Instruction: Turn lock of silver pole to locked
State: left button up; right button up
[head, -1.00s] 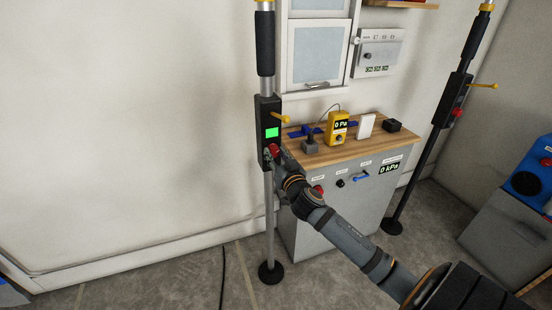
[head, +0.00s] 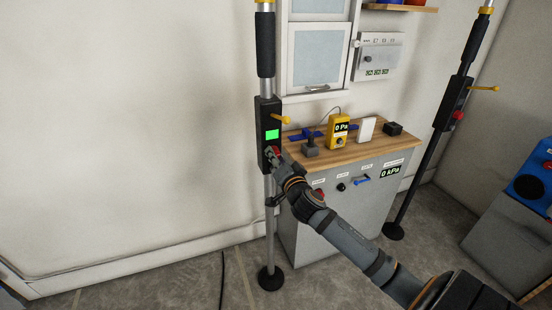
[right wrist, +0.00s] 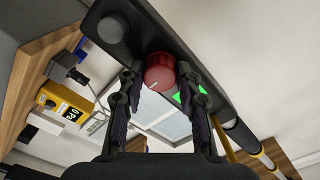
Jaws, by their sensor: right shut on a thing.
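The silver pole (head: 268,225) stands upright at the middle of the head view, with a black lock box (head: 267,112) that has a lit green panel and a yellow lever (head: 281,118). A red knob (right wrist: 160,71) sits on the box's face in the right wrist view. My right gripper (head: 275,154) is at the lower part of the box. In the wrist view the gripper (right wrist: 162,84) has its fingers on both sides of the red knob, shut on it. The knob is mostly hidden by the gripper in the head view. My left gripper is not in view.
A grey cabinet (head: 340,215) with a wooden top (head: 345,150) stands just right of the pole, holding a yellow gauge (head: 338,128) and small devices. A second, black pole (head: 420,160) leans farther right. A cable lies on the floor left of the pole.

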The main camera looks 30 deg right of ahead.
dwell(0.4)
jog(key=o, duration=1.1)
jog(key=shift+o, duration=0.2)
jog(key=v, duration=0.7)
jog(key=shift+s, duration=0.25)
